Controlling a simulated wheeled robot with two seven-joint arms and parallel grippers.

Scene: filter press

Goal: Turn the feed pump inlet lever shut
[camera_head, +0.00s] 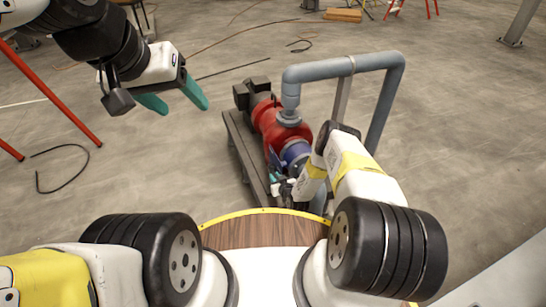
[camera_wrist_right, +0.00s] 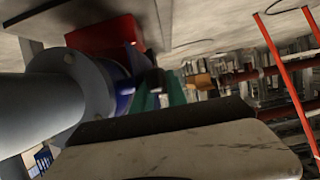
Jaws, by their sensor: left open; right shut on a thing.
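The feed pump (camera_head: 270,118) stands on the floor ahead, with a red casing and a blue part (camera_head: 296,153) at its near end. My right gripper (camera_head: 274,177) is low beside the blue part, mostly hidden by my own wrist. In the right wrist view its teal fingers (camera_wrist_right: 162,97) are closed around a dark, narrow piece (camera_wrist_right: 153,82) beside the blue part. This looks like the inlet lever, but its full shape and angle are hidden. My left gripper (camera_head: 177,98) is open and empty, raised at the upper left, well away from the pump.
A grey pipe (camera_head: 340,67) arches from the pump's top to the right and down. A grey flanged pipe (camera_wrist_right: 60,100) is close to my right gripper. The pump sits on a dark base frame (camera_head: 240,155). Red legs (camera_head: 50,95) stand at the left; floor between is mostly clear.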

